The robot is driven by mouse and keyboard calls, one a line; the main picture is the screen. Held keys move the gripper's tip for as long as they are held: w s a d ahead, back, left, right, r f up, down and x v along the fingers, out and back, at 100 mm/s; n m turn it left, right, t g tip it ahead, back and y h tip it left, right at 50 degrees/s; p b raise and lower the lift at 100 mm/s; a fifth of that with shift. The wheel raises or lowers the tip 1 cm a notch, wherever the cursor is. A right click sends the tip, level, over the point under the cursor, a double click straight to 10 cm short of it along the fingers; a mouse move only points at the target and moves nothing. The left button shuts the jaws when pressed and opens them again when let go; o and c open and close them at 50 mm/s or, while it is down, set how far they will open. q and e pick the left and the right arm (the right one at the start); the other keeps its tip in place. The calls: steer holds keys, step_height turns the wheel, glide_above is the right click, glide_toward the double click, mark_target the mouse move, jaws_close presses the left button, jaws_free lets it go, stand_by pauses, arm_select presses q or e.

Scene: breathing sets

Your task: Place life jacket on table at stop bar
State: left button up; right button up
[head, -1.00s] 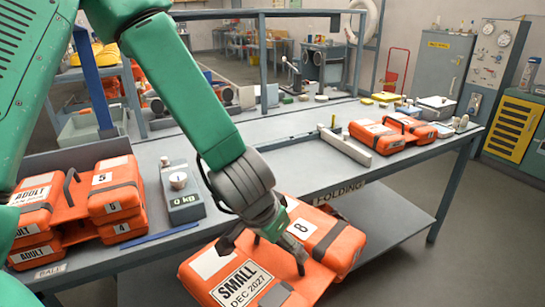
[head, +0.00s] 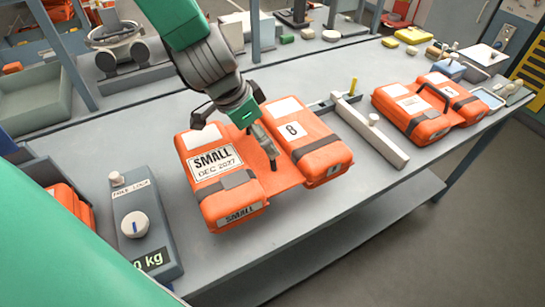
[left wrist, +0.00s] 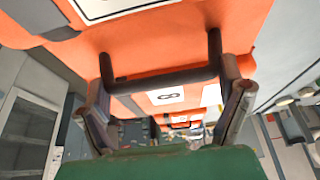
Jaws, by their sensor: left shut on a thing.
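The orange life jacket (head: 222,205), marked SMALL DEC 2027 and 8, is over the table (head: 345,195), left of the stop bar (head: 370,131). The stop bar is a pale grey bar with a knob. A gap shows between the jacket and the bar. I cannot tell whether the jacket's underside touches the tabletop. My left gripper (head: 238,138) is shut on the jacket's dark handle from above. The left wrist view shows the handle (left wrist: 160,76) between the fingers (left wrist: 166,95), with orange fabric behind it. My right gripper is not in view.
Another orange jacket (head: 428,107) lies right of the stop bar. A grey scale (head: 146,225) stands at the left, with more orange jackets (head: 72,203) beside it. Small blocks and a metal device (head: 118,36) sit along the back. Tabletop in front of the stop bar is clear.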

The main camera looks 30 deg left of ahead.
mark_target(264, 153)
arm_select(q)
steer(key=f, duration=0.2)
steer(key=d+f+b, duration=0.1)
steer(key=f, duration=0.1)
steer(key=shift+s+d, duration=0.1)
steer(key=shift+d+f, duration=0.2)
steer(key=shift+f, duration=0.15)
steer(key=f, duration=0.2)
steer(key=a+f+b, duration=0.1)
steer(key=f, duration=0.1)
steer(key=shift+a, duration=0.35)
steer(key=o, duration=1.4)
steer(key=shift+f, duration=0.1)
steer(key=shift+o, duration=0.4)
steer(key=shift+d, duration=0.6)
steer(key=shift+r, duration=0.3)
steer(key=p+v, duration=0.2)
steer(key=v, duration=0.9)
steer(key=shift+a+p, duration=0.2)
steer(key=shift+p, duration=0.15)
steer(key=shift+s+d+r, duration=0.1)
steer(key=shift+d+r, duration=0.05)
steer(key=shift+r, duration=0.2)
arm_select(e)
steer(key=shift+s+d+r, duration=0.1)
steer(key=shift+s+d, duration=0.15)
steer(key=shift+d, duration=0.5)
